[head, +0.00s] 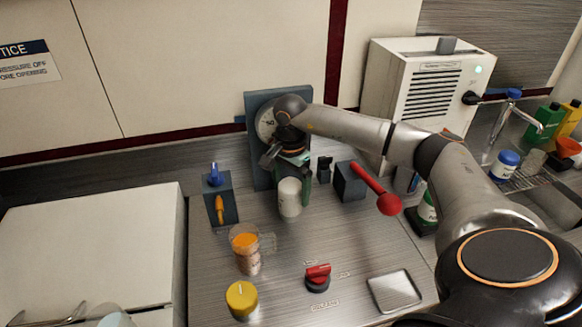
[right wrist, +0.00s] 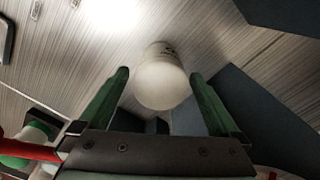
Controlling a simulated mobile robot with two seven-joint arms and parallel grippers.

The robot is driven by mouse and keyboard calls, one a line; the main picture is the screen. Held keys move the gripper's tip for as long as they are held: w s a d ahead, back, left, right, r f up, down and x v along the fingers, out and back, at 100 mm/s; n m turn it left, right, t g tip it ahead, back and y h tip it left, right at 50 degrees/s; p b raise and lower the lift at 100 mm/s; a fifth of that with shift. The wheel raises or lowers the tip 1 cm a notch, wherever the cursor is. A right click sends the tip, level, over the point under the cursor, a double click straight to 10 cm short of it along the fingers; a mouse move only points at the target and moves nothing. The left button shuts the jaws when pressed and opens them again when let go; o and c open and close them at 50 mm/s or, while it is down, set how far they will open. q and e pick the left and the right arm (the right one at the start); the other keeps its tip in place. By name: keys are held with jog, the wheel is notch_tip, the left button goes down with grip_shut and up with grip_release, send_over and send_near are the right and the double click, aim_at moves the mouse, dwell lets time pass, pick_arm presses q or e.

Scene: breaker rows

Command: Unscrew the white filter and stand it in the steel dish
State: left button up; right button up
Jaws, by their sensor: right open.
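The white filter (head: 289,197) is a short white cylinder in front of the dark blue panel with the round gauge. Its upper end is hidden in the head view by my right gripper (head: 291,163). In the right wrist view the filter (right wrist: 162,80) shows its rounded end. My right gripper's two green fingers (right wrist: 160,88) are spread, one on each side of it, with visible gaps. The steel dish (head: 395,291) is a shallow square tray, empty, at the front right of the steel counter. My left gripper does not show.
A red ball-ended lever (head: 388,203) sticks out right of the filter. A clear cup with orange contents (head: 246,250), a yellow knob (head: 242,299) and a red switch (head: 318,277) are on the front counter. A blue-grey block (head: 220,198) stands left. Steel between filter and dish is mostly clear.

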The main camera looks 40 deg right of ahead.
jog(key=m+p, duration=0.1)
jog(key=m, duration=0.7)
jog(key=c, duration=1.3)
jog(key=shift+n, duration=2.1)
jog(key=shift+w+r, duration=0.1)
jog(key=shift+r, duration=0.15)
